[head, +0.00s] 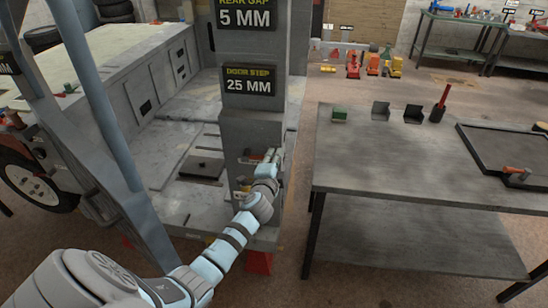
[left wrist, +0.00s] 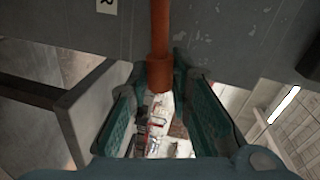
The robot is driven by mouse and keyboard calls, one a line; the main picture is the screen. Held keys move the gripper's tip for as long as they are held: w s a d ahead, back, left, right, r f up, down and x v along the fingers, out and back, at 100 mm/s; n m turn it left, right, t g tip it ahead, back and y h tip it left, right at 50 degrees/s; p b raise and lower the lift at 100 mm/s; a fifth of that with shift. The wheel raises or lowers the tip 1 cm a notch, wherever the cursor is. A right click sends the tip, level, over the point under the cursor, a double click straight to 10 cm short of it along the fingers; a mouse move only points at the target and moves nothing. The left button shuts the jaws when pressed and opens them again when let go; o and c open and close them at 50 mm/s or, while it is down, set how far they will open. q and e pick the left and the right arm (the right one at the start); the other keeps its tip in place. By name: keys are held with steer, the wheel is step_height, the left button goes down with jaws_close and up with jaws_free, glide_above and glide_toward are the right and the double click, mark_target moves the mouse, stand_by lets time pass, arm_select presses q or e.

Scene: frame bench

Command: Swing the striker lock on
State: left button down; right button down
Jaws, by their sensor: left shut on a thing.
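The striker lock shows as an orange-brown lever (left wrist: 160,40) in the left wrist view. It comes down from the grey post and its thicker end sits between my fingers. My left gripper (left wrist: 160,82) is shut on that end. A little red shows beside the fingers there, but the lever is mostly hidden. I cannot tell the lock's exact angle from here. My right gripper is not in view.
A grey bench (head: 400,165) stands to the right with a green block (head: 339,115), dark brackets, a red-handled tool (head: 440,103) and a black tray (head: 510,155). A vehicle frame with a pale bed (head: 120,65) is on the left. Floor shows between post and bench.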

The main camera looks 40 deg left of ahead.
arm_select(q)
steer(key=shift+f, duration=0.2)
steer(key=c, duration=1.4)
jaws_free()
steer(key=shift+d, duration=0.1)
steer(key=shift+c, duration=0.2)
steer(key=v, duration=1.2)
steer(key=shift+r, duration=0.15)
